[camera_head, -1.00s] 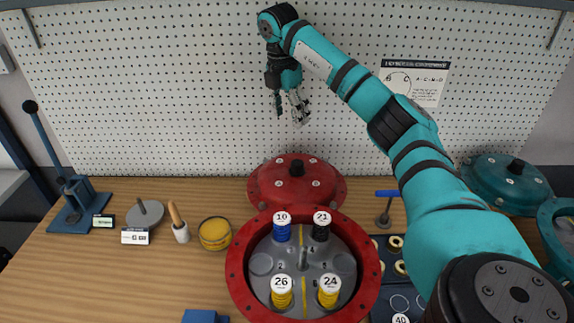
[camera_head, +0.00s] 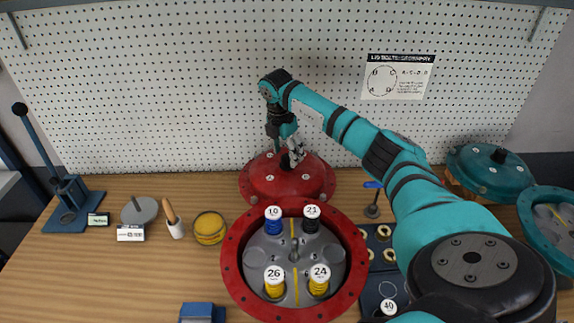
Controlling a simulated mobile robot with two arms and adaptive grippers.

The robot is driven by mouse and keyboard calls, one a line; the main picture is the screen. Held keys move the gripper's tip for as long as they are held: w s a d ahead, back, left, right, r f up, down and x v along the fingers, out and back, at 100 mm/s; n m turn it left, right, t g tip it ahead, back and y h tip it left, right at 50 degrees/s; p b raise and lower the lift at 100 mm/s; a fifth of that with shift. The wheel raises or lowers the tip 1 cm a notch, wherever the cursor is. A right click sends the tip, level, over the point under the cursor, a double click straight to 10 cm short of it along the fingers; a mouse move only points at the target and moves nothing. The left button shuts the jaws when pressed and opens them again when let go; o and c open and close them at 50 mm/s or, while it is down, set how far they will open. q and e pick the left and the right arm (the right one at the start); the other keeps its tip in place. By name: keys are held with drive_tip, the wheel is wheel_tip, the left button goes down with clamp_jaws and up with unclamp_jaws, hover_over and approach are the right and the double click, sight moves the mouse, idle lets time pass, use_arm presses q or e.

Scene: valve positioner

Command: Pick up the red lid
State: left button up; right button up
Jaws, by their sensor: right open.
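The red lid (camera_head: 262,184) is a domed round cover with small bolts. It lies behind the open red housing (camera_head: 232,266) on the wooden bench. My right gripper (camera_head: 291,160) points down over the top of the lid and is open. It hides the lid's dark centre knob; whether a finger touches the knob I cannot tell. The red housing holds spools marked 10, 21, 26 and 24. My left gripper is not in view.
A teal lid (camera_head: 480,177) and teal housing (camera_head: 549,222) stand at the right. A dark tray (camera_head: 378,268) with rings lies beside the red housing. A blue press (camera_head: 68,205), grey disc (camera_head: 139,211), brush (camera_head: 174,222) and yellow tin (camera_head: 209,228) stand at the left. A perforated wall rises behind.

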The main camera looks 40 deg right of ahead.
drive_tip(key=shift+d+f, duration=0.25)
drive_tip(key=shift+f, duration=1)
clamp_jaws()
drive_tip(key=shift+w+r, duration=0.15)
drive_tip(key=shift+r, duration=0.05)
